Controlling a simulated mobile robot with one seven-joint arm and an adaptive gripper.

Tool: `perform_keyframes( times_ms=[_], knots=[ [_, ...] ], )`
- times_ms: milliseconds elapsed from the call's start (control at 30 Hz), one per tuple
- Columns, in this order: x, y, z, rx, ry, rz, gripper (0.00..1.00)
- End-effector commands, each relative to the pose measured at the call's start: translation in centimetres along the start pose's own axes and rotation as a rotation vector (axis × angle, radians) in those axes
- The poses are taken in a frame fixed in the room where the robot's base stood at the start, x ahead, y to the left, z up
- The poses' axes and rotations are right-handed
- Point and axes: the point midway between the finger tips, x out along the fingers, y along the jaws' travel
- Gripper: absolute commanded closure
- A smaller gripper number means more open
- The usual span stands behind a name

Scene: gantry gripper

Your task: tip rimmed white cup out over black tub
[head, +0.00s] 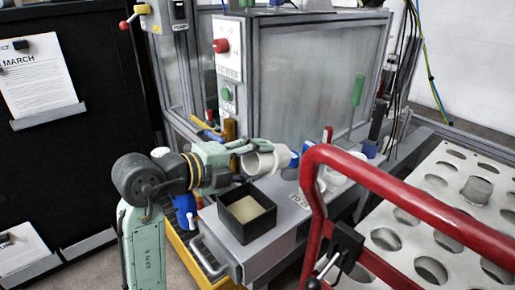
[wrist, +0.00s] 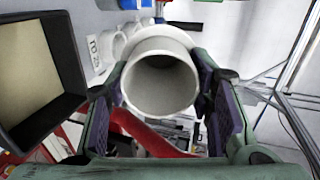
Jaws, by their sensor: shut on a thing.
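A white cup (head: 263,161) is held in my gripper (head: 247,157), above the bench and just up and right of the black tub. In the wrist view the cup (wrist: 160,84) sits between both fingers (wrist: 162,92), and its round hollow end faces the camera. The cup looks tipped well over towards its side; whether anything is in it I cannot tell. The square black tub (head: 228,222) stands on the grey bench with a pale beige inside. In the wrist view the tub (wrist: 72,98) is at the left, apart from the cup.
More white cups (wrist: 106,44) stand on the bench beyond the held one. A red tubular rail (head: 400,200) crosses the near right, in front of a white rack with round holes (head: 450,215). A framed clear enclosure (head: 305,80) stands behind the bench.

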Motion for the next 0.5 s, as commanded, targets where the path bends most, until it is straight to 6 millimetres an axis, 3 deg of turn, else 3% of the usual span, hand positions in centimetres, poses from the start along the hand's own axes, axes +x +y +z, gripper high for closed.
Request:
perform_keyframes(
  times_ms=[33,500],
  knots=[
    [-0.4,-0.8,0.0,0.000,-0.002,0.020,0.82],
    [-2.2,-1.6,0.0,0.000,-0.002,0.232,0.82]
  ],
)
